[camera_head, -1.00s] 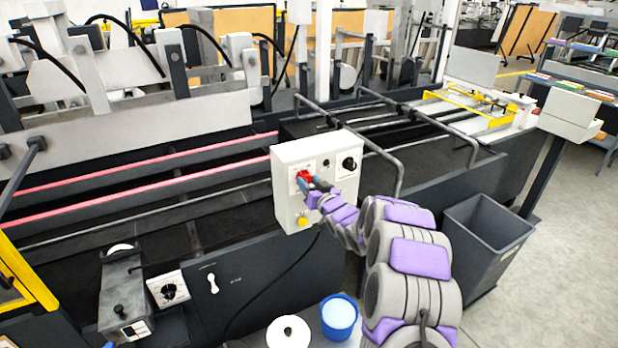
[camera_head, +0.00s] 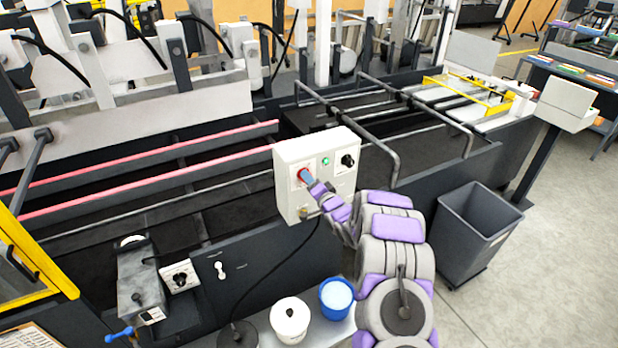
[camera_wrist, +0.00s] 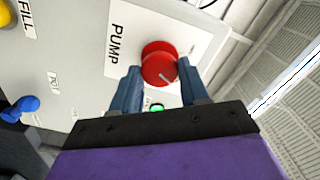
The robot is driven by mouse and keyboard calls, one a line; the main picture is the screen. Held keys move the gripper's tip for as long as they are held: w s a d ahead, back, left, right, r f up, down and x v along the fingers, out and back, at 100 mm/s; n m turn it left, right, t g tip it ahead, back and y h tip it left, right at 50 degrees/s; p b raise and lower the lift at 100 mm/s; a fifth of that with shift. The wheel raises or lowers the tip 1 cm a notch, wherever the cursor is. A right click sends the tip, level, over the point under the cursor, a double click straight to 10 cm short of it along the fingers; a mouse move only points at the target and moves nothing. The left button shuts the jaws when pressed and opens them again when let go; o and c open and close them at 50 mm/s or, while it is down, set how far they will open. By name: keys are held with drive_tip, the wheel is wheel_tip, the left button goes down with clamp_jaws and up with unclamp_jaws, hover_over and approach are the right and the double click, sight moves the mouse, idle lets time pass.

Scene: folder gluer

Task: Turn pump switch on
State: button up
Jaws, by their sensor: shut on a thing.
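The pump switch is a round red knob (camera_wrist: 158,62) beside the label "PUMP" on a white control box (camera_head: 345,190). In the head view, the red knob (camera_head: 304,174) is partly covered by my gripper (camera_head: 309,181). In the wrist view, the two blue fingers of my gripper (camera_wrist: 161,76) are shut on the knob, one on each side. A white line on the knob's face points obliquely. A small green lamp (camera_head: 326,161) on the box is lit. It also shows between the fingers in the wrist view (camera_wrist: 156,106).
A black knob (camera_head: 348,161) sits right of the lamp. The wrist view shows a yellow button (camera_wrist: 5,14) by "FILL" and a blue knob (camera_wrist: 20,107). Metal rails (camera_head: 382,155) stand behind the box. A grey bin (camera_head: 480,215) and a blue bucket (camera_head: 337,296) stand nearby.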

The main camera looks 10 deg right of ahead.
drive_tip(key=shift+d+m+p, duration=0.15)
drive_tip(key=shift+m+p, duration=0.2)
drive_tip(key=shift+m, duration=0.55)
drive_tip(key=shift+f, duration=0.1)
drive_tip(key=o, duration=1)
drive_tip(key=shift+d, duration=0.2)
drive_tip(key=v, duration=1.7)
drive_tip(key=shift+s+b, duration=0.15)
drive_tip(key=shift+b, duration=0.2)
